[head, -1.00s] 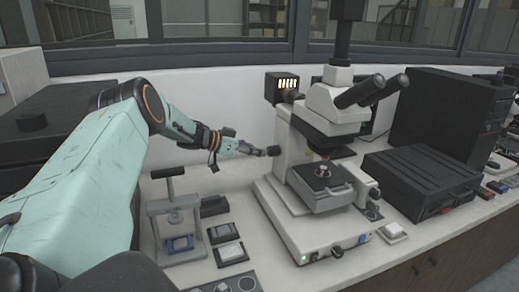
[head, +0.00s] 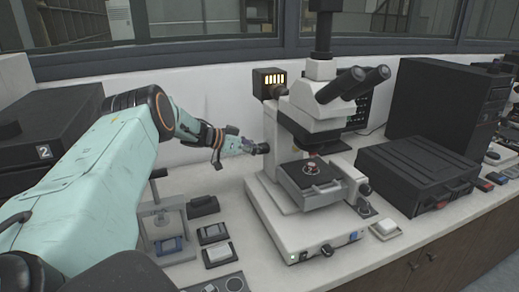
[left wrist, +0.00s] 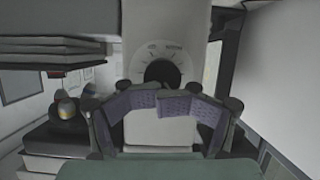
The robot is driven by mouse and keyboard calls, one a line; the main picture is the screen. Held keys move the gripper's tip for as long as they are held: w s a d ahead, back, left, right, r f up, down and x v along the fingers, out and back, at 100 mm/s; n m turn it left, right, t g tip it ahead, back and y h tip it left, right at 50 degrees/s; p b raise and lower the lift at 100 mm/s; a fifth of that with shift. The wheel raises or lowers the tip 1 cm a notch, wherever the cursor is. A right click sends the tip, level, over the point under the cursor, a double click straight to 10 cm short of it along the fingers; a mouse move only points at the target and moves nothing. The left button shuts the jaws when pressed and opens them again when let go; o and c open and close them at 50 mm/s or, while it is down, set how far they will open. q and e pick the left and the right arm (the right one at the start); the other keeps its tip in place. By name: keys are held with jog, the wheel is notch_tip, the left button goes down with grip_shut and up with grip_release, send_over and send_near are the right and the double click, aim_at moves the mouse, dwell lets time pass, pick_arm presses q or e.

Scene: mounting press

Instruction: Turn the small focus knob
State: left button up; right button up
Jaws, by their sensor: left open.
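The white microscope (head: 330,235) stands on the bench right of centre in the head view. A small dark round knob (head: 264,148) sticks out from its left side. In the left wrist view the dark knob (left wrist: 161,70) sits in front of a pale, marked dial ring. My left gripper (head: 248,146) reaches in from the left and is at the knob. Its two purple-padded fingers (left wrist: 162,104) are open and appear just below the knob's face. I cannot tell whether they touch it. My right gripper is not in view.
A small press (head: 160,225) and small trays (head: 217,253) lie below my left arm. A lamp box (head: 268,82) sits behind the knob. A black case (head: 415,172) is right of the microscope. Bench space between trays and microscope is clear.

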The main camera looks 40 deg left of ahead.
pick_arm(q)
jog(key=shift+o, duration=0.2)
jog(key=shift+s+a, duration=0.3)
jog(key=shift+r, duration=0.1)
jog(key=shift+s+a, duration=0.15)
jog(key=s+a, duration=0.5)
jog(key=a, duration=0.1)
jog(key=shift+s+a+f+p, duration=0.2)
jog(key=shift+p, duration=0.25)
dwell(0.4)
jog(key=shift+d, duration=0.1)
